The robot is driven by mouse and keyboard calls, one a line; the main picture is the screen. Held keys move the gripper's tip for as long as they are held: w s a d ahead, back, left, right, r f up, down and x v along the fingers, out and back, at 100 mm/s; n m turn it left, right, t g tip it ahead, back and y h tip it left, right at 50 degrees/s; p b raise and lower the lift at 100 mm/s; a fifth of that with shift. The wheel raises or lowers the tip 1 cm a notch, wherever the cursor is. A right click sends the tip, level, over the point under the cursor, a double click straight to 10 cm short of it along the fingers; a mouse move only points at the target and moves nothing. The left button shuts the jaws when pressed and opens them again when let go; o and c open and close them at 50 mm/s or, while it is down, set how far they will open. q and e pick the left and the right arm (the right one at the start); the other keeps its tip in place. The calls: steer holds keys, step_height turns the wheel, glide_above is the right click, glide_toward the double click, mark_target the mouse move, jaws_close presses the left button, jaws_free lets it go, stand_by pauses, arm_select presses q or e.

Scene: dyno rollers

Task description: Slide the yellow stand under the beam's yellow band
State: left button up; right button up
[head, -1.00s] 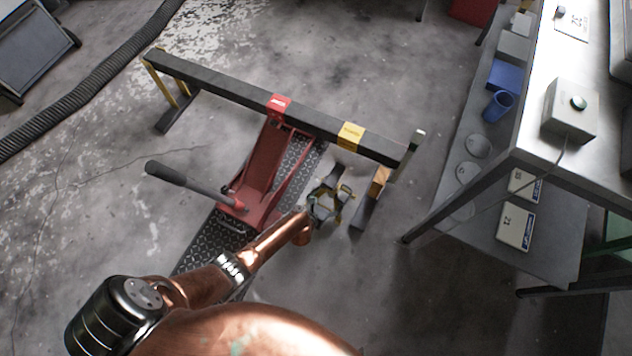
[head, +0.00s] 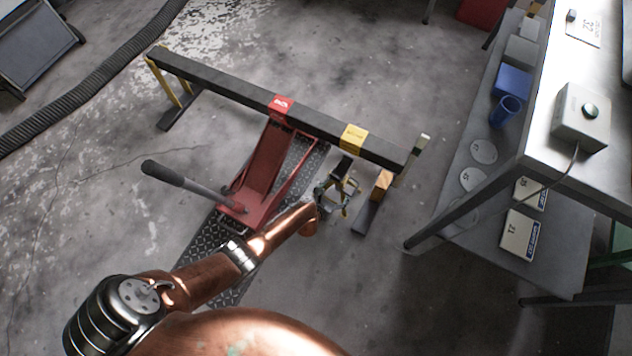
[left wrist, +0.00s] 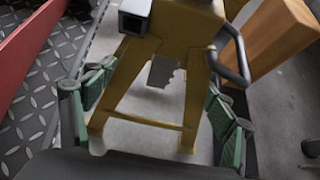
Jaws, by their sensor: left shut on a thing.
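The yellow stand (head: 351,186) is upright on the floor, just on the near side of the beam (head: 230,99). Its dark top lies close to the beam's yellow band (head: 353,138); I cannot tell whether it is under the beam. My left gripper (head: 334,191) is shut on the stand. In the left wrist view, the stand's yellow frame (left wrist: 178,48) sits between green-padded fingers (left wrist: 156,108), with a dark handle loop at its right. My right gripper does not show.
A red floor jack (head: 262,172) on tread plate stands left of the stand, its dark handle reaching left. A wooden block (head: 382,184) is close on the right, by the beam's right foot. A workbench (head: 548,150) stands farther right.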

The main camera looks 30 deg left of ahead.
arm_select(q)
steer(key=shift+w, duration=0.15)
steer(key=shift+w+a+f+b, duration=0.15)
steer(key=shift+w+b, duration=0.45)
steer(key=shift+w, duration=0.9)
steer(key=shift+w+a+b, duration=0.15)
steer(key=shift+w+b, duration=0.45)
steer(key=shift+w, duration=0.9)
steer(key=shift+w+b, duration=0.3)
steer(key=shift+w, duration=0.5)
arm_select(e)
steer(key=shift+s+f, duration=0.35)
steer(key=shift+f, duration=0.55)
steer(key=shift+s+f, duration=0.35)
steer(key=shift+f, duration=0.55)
arm_select(q)
steer(key=o, duration=2.1)
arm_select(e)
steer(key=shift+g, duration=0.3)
arm_select(q)
steer(key=shift+a+r, duration=0.1)
steer(key=shift+r, duration=0.1)
